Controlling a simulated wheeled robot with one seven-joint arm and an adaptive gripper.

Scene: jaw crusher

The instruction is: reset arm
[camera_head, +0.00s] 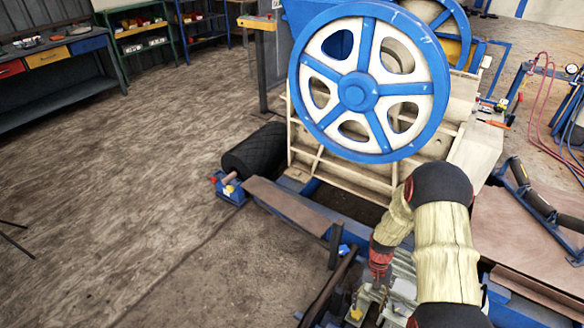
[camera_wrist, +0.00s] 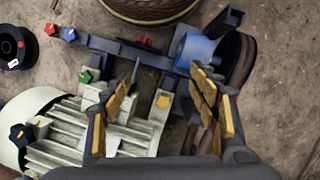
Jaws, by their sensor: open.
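My arm (camera_head: 445,250) reaches down at the lower right of the head view, bent beside the jaw crusher (camera_head: 360,190). My gripper (camera_wrist: 166,75) points down over a grey finned motor (camera_wrist: 68,135) in the wrist view. Its two fingers with yellow pads stand well apart and nothing is held between them. Beyond the fingertips is a blue pulley (camera_wrist: 196,50) with a dark wheel (camera_wrist: 236,60) beside it. In the head view the gripper is small and partly hidden by my arm.
The crusher's large blue and white flywheel (camera_head: 358,92) stands close behind my arm. A dark roller (camera_head: 254,148) lies left of the frame. A black spool (camera_wrist: 12,47) lies on the ground. Shelves and a workbench (camera_head: 60,95) stand far left. The floor at left is mostly clear.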

